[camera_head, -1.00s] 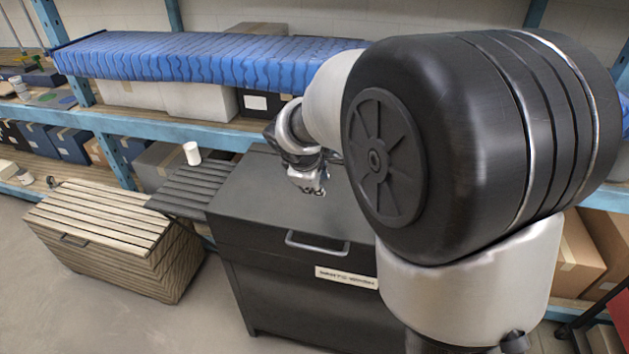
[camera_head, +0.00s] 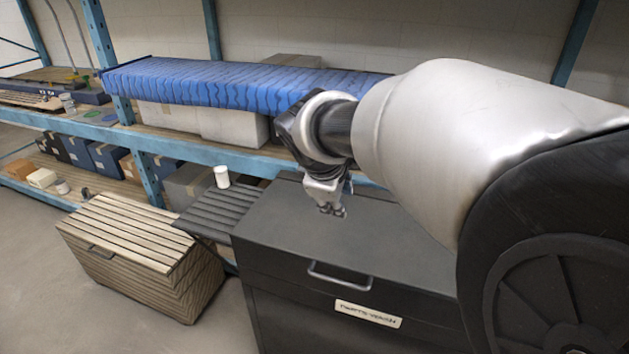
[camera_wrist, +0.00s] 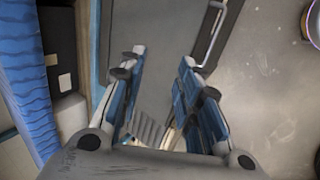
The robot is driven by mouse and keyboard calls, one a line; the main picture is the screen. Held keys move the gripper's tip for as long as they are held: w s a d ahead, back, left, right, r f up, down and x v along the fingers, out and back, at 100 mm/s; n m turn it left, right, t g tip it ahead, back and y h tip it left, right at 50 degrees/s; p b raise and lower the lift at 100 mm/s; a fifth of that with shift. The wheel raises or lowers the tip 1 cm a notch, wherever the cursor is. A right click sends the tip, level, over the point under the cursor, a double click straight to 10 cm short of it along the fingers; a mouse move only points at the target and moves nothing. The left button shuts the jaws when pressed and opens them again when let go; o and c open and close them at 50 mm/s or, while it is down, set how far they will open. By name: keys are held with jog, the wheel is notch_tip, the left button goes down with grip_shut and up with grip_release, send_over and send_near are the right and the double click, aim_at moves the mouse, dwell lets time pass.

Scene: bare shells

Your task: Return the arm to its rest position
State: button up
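My gripper (camera_head: 333,208) hangs pointing down above the dark lid of the parts washer (camera_head: 398,238), at the end of my arm. In the wrist view my gripper (camera_wrist: 160,88) has its two fingers spread apart with nothing between them. The washer's closed lid and its front handle (camera_head: 340,276) show below the gripper. How high the gripper is above the lid is hard to tell.
A white cup (camera_head: 222,177) stands on a dark slatted side shelf (camera_head: 218,212) left of the washer. A slatted wooden chest (camera_head: 125,234) sits on the floor further left. A blue wavy-covered roll (camera_head: 230,88) lies on the rack behind my arm.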

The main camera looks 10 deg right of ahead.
jog(key=shift+v, duration=0.75)
jog(key=s+a+f+m+y, duration=0.1)
jog(key=s+m, duration=0.4)
jog(key=s, duration=0.8)
jog(key=s+a+f+m+y, duration=0.2)
jog(key=s+f+m, duration=0.2)
jog(key=s, duration=0.8)
jog(key=shift+s+m+g+y, duration=0.3)
jog(key=shift+s+m+g, duration=0.1)
jog(key=shift+m, duration=0.7)
